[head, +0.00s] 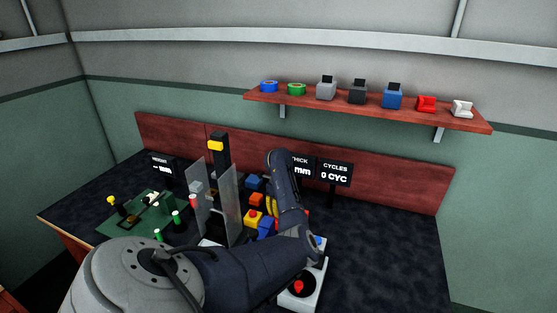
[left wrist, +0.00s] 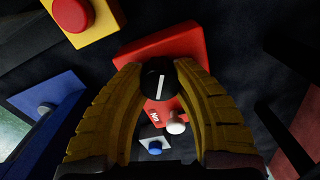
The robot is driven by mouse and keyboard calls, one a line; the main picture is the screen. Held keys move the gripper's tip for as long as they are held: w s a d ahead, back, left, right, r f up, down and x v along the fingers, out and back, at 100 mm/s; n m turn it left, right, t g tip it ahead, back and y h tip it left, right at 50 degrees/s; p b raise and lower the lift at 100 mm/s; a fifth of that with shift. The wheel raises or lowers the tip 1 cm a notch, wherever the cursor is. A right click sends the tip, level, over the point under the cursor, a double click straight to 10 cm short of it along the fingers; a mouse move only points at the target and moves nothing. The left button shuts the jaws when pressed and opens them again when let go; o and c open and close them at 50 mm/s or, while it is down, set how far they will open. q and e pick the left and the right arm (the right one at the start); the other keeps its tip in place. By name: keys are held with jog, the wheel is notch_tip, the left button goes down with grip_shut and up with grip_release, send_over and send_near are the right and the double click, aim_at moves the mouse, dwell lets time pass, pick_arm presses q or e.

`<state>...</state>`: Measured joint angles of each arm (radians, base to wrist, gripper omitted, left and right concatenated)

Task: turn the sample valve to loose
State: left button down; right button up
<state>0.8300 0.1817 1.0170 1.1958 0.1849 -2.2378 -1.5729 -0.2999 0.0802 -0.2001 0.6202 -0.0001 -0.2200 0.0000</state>
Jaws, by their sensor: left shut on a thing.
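A black round knob with a white pointer line, seemingly the sample valve (left wrist: 157,80), sits on a red block (left wrist: 180,42) in the left wrist view. The white line stands nearly upright in that picture, tilted slightly. My left gripper (left wrist: 160,75) has its two curved yellow fingers closed around the knob, one on each side. A small white label on the red block is too small to read surely. In the head view the yellow fingers of my left gripper (head: 272,207) show partly behind my own arm, and the knob is hidden. My right gripper is not seen.
Beside the red block are a white knob (left wrist: 176,125), a blue button (left wrist: 155,148) and a yellow box with a red button (left wrist: 70,14). Clear panels (head: 230,200) stand left of the gripper. The dark table is clear at right. A shelf (head: 370,108) hangs above.

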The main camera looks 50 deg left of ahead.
pick_arm(q)
jog(key=shift+d, duration=0.1)
jog(key=n, duration=0.5)
jog(key=shift+w+n, duration=0.1)
jog(key=shift+n, duration=0.2)
jog(key=n, duration=0.6)
jog(key=shift+w, duration=0.1)
jog(key=n, duration=0.6)
jog(key=shift+n, duration=0.4)
jog(key=n, duration=0.5)
jog(key=shift+a, duration=0.2)
jog(key=shift+n, duration=0.3)
jog(key=shift+r, duration=0.1)
jog(key=c, duration=0.9)
grip_release()
